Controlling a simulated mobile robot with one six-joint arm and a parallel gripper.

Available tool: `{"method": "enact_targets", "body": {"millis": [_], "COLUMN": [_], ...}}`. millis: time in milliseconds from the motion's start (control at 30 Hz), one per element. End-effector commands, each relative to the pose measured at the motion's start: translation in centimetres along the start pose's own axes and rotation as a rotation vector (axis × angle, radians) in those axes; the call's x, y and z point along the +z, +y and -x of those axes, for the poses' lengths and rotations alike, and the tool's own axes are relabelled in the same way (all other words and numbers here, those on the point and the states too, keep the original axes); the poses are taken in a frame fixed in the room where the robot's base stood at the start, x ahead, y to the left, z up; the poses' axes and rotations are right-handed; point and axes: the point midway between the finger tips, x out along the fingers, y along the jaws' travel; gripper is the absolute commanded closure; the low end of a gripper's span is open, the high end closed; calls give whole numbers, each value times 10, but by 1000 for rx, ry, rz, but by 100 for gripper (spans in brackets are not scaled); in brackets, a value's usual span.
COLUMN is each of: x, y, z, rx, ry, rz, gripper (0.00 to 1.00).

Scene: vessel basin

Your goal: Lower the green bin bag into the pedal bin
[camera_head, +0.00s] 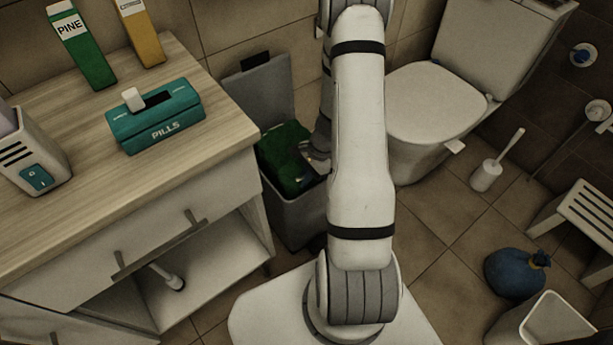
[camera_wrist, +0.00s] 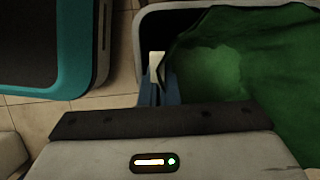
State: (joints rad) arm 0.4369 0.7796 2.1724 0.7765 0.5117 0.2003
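The pedal bin (camera_head: 307,217) is a grey box standing between the cabinet and the toilet, with its lid (camera_head: 262,85) raised at the back. The green bin bag (camera_head: 282,160) is bunched at the bin's mouth, its top at about rim level. How deep it sits is hidden. My gripper (camera_head: 312,152) is at the bag's right side in the head view, partly hidden by my arm. In the wrist view the fingertips (camera_wrist: 157,66) are close together at the edge of the bag (camera_wrist: 250,60) and appear shut on it. The bin's rim (camera_wrist: 160,14) shows beyond.
The cabinet (camera_head: 190,262) stands left of the bin, carrying a teal pill box (camera_head: 155,118), a green carton (camera_head: 82,45) and a yellow carton (camera_head: 143,35). The toilet (camera_head: 437,105) is to the right. A blue tied bag (camera_head: 513,275) and a white bin (camera_head: 545,325) are at the lower right.

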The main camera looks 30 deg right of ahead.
Motion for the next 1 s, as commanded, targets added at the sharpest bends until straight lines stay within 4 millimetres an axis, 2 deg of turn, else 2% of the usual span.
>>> {"method": "enact_targets", "body": {"millis": [433,767,1000], "x": [-10,-10,-10], "y": [1,2,2], "z": [-23,-24,-24], "rx": [0,-1,-1], "ry": [0,0,0], "rz": [0,0,0], "gripper": [100,100,79]}}
